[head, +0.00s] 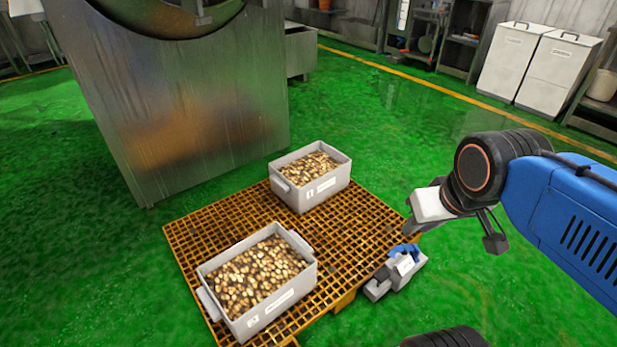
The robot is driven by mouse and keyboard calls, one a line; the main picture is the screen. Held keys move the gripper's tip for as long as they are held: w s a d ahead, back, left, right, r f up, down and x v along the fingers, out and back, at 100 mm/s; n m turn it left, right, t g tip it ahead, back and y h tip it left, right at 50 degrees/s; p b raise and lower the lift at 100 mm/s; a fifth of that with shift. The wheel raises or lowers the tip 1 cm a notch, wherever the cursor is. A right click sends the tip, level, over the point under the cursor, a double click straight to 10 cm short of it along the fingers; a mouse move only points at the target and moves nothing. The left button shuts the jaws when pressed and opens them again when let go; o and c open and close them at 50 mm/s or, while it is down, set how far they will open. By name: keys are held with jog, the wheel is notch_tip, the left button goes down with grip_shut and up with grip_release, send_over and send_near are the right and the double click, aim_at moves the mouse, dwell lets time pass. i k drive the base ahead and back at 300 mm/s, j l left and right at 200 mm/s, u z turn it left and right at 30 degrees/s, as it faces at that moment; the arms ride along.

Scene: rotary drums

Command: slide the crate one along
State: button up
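Two light grey crates stand on an orange slatted pallet (220,215). Each is filled with small tan and brown pieces and has a white label on its side. The near crate (279,304) is at the pallet's near left; the far crate (325,191) is towards its back right, close to the steel machine. A gap of bare grating lies between them. My gripper (453,236) hangs from my blue arm at the right, apart from both crates. Its dark finger parts look spread, with green floor showing between them and nothing held.
A grey-and-blue object (397,272) with a white tag sits at the pallet's right edge. A large steel drum machine (185,110) stands behind the pallet. White bins (555,70) and shelving line the back right. Green floor (380,125) is clear behind and right.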

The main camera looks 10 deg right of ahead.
aim_at(308, 175)
jog(key=i+l+z, duration=0.1)
jog(key=l, duration=0.25)
jog(key=i+l+z, duration=0.15)
jog(key=l, duration=0.15)
jog(key=l+z, duration=0.1)
jog(key=l, duration=0.25)
jog(key=i+l+z, duration=1.2)
jog(key=i+z, duration=0.2)
jog(key=i+l+u, duration=0.1)
jog(key=i, duration=0.75)
jog(key=i+l, duration=0.15)
jog(key=i, duration=0.7)
jog(key=i+j+u, duration=0.15)
jog(key=i+u, duration=0.15)
jog(key=u, duration=0.15)
jog(key=i+j+u, duration=0.1)
jog(key=i+u, duration=0.2)
jog(key=u, duration=0.15)
jog(key=i+u, duration=0.3)
jog(key=u, duration=0.15)
jog(key=i+l+u, duration=0.2)
jog(key=u, duration=0.25)
jog(key=i+j+u, duration=0.3)
jog(key=i+u, duration=0.2)
jog(key=i+j+u, duration=0.1)
jog(key=i+u, duration=0.35)
jog(key=i+l+u, duration=0.1)
jog(key=i+u, duration=0.5)
jog(key=i, duration=0.2)
